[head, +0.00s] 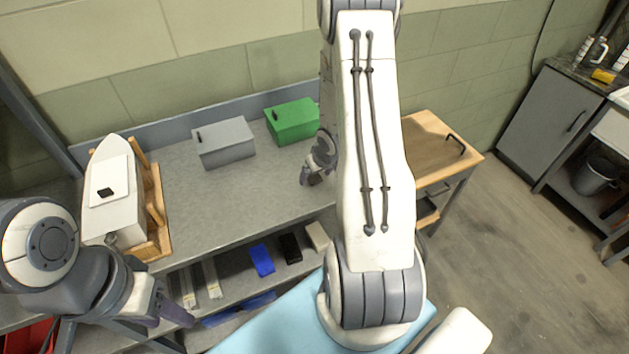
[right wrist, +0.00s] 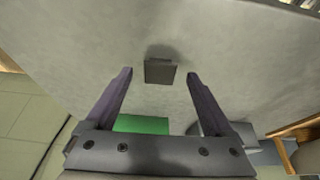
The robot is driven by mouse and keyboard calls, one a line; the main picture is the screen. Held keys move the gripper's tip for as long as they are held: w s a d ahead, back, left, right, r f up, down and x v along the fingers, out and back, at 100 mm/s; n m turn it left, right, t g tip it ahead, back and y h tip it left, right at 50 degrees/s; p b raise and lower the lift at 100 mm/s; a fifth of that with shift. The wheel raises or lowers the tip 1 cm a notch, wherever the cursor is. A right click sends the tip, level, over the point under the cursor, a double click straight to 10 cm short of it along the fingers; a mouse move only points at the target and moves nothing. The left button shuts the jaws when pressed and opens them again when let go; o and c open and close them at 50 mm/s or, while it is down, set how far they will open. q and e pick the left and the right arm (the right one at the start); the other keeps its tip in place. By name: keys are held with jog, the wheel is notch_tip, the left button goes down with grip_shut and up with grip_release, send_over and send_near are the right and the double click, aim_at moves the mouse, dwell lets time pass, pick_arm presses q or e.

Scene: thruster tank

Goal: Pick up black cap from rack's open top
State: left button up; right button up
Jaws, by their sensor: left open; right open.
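A small dark, square-faced block, which I take for the black cap (right wrist: 160,72), rests on the grey bench top (head: 225,200), the rack's open top. In the right wrist view it sits between the two fingertips of my right gripper (right wrist: 159,74), with a gap on each side. In the head view my right gripper (head: 316,175) is low over the bench near its right end; a dark patch below it may be the cap, mostly hidden. My left gripper (head: 177,312) is open and empty, low at the left in front of the bench.
A grey box (head: 225,147) and a green box (head: 292,123) stand at the bench's back. A white hull (head: 113,218) with a small black piece (head: 105,193) on top sits in a wooden cradle at left. Blue (head: 262,260), black (head: 290,248) and beige (head: 316,236) blocks lie on the shelf below.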

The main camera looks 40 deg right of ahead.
jog(key=shift+w+f, duration=0.2)
jog(key=shift+f, duration=0.35)
grip_shut()
jog(key=shift+r, duration=0.15)
